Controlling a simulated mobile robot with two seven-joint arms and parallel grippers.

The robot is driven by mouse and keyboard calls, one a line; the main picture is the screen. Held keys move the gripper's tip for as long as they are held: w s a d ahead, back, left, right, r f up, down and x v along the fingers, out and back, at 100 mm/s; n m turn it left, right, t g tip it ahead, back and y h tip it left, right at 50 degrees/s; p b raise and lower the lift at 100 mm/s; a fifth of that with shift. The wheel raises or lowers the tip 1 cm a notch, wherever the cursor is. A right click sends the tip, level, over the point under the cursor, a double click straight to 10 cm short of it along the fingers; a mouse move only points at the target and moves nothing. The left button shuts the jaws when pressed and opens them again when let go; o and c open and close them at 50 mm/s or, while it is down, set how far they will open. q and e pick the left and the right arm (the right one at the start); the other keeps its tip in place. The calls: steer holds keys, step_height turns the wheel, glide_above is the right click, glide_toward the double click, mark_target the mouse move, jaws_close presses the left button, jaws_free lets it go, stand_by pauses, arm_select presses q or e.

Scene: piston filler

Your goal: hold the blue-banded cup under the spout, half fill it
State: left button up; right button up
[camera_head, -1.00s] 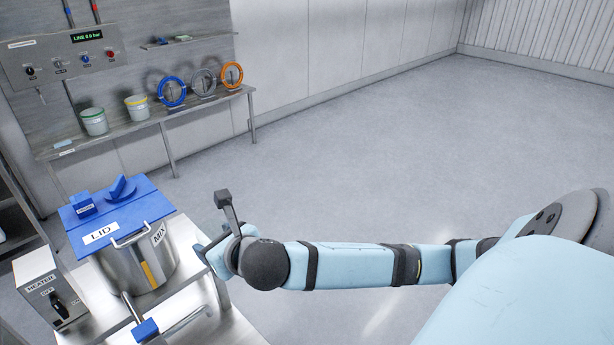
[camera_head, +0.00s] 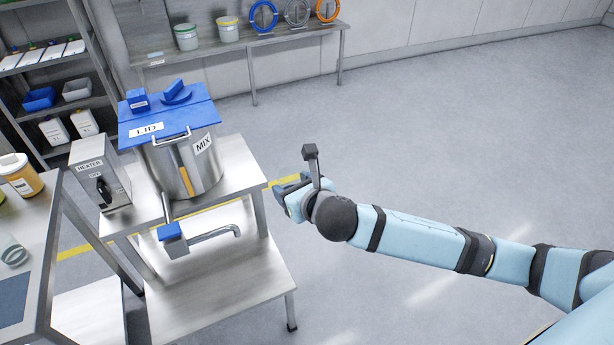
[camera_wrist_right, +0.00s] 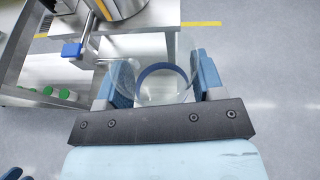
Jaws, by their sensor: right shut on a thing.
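My right gripper (camera_head: 288,192) is to the right of the steel stand, apart from the spout. In the right wrist view the gripper (camera_wrist_right: 153,80) is shut on a clear cup with a blue band (camera_wrist_right: 180,75). The cup is hidden in the head view; I cannot make out anything in it. The spout (camera_head: 218,233) is a bent steel pipe low on the front of the steel pot (camera_head: 180,172). Its blue valve handle (camera_head: 172,238) also shows in the right wrist view (camera_wrist_right: 71,50).
The stand (camera_head: 215,295) has a lower shelf below the spout. A heater box (camera_head: 100,178) stands left of the pot. A table (camera_head: 40,235) at the left edge bears a clear cup (camera_head: 12,255) and an amber jar (camera_head: 20,177). The floor on the right is clear.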

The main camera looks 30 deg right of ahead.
arm_select(q)
steer(key=w+d+f+t+h+b, duration=0.25)
steer(key=f+b, duration=0.75)
steer(key=b, duration=1.1)
arm_select(e)
steer(key=w+a+f+n+y, duration=0.1)
steer(key=a+f, duration=0.3)
steer(key=f, duration=0.9)
steer(key=w+a+f+n+y, duration=0.15)
steer(key=a+f, duration=0.25)
steer(key=f, duration=0.8)
steer(key=a+f+n+y, duration=0.15)
steer(key=a+f, duration=0.25)
steer(key=f, duration=0.9)
arm_select(q)
steer(key=shift+t+h, duration=0.55)
steer(key=shift+t, duration=0.3)
steer(key=r+b, duration=0.1)
steer(key=d+r, duration=0.1)
steer(key=d+r+b, duration=0.1)
steer(key=r, duration=0.1)
steer(key=shift+d+b, duration=0.25)
steer(key=shift+b, duration=0.05)
arm_select(e)
steer(key=w+r, duration=0.1)
steer(key=w, duration=1.2)
steer(key=shift+r+y, duration=0.3)
